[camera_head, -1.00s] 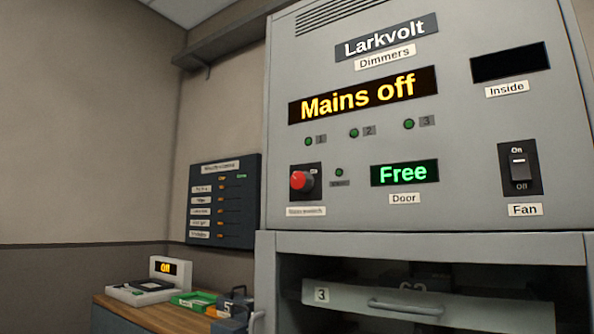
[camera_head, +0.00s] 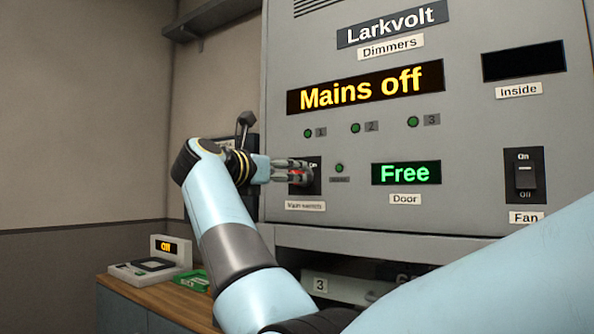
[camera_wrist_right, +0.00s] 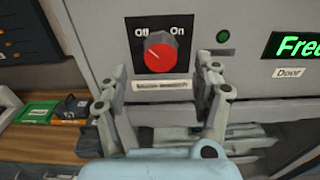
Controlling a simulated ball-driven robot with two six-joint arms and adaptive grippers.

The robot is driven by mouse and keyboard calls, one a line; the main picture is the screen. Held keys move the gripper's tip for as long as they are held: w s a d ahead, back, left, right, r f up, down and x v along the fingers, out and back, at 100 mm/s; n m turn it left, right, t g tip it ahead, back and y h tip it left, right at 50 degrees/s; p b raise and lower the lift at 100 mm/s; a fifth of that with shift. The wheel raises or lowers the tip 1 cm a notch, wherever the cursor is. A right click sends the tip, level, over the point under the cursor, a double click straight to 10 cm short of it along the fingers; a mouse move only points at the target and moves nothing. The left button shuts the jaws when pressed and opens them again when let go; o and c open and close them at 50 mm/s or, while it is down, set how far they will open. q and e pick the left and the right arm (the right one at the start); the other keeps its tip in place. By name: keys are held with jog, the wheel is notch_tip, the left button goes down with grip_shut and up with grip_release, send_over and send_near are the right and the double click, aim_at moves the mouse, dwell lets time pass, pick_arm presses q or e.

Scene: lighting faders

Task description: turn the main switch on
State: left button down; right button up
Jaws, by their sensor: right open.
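The main switch is a red rotary knob on a black plate on the grey cabinet front. In the right wrist view the knob (camera_wrist_right: 160,52) sits between the "Off" and "On" marks, with its pale pointer line tilted toward "Off". My right gripper (camera_wrist_right: 168,85) is open, its fingers on either side below the knob in that view. In the head view my right gripper (camera_head: 290,172) is in front of the knob (camera_head: 299,176) and partly hides it. I cannot tell whether it touches. The display (camera_head: 366,87) reads "Mains off". My left gripper is not in view.
The door display (camera_head: 406,173) reads "Free". The fan switch (camera_head: 524,176) is at the right of the panel. A wooden counter (camera_head: 178,304) at lower left holds a white device (camera_head: 148,271) and a green tray (camera_head: 190,279). A drawer marked 3 is below the panel.

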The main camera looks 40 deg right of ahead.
jog(key=x, duration=0.5)
jog(key=shift+w+d+p, duration=0.15)
jog(key=shift+d+p, duration=0.2)
jog(key=shift+p, duration=0.05)
